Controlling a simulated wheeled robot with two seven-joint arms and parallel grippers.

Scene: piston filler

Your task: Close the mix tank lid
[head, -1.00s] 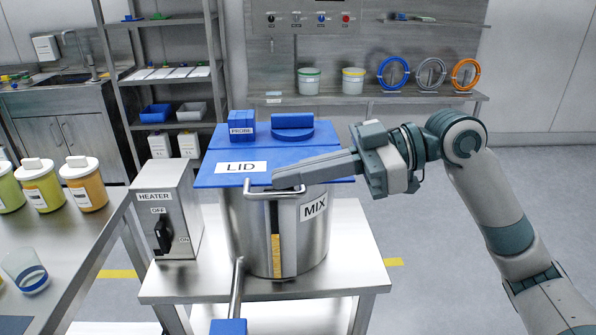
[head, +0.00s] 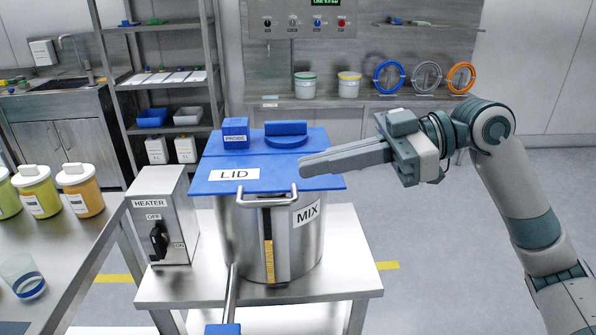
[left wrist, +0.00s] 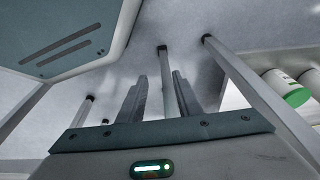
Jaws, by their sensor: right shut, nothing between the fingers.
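The mix tank (head: 292,245) is a steel pot labelled MIX on a small steel table. Its blue lid (head: 290,181), labelled LID, lies flat across the tank's top. A metal bar handle (head: 266,203) shows at the lid's front edge. A blue knob (head: 286,130) and a blue PROBE block (head: 235,128) stand at the back of the top. My right gripper (head: 302,169) is shut and empty, its fingertips just over the lid's right part; whether they touch it is unclear. In the left wrist view my left gripper (left wrist: 153,92) has its two fingers apart, with nothing seen between them.
The heater box (head: 161,225) stands left of the tank on the same table (head: 345,255). Jars with orange and green contents (head: 82,192) and a clear cup (head: 23,275) are on the left bench. The floor right of the table is clear.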

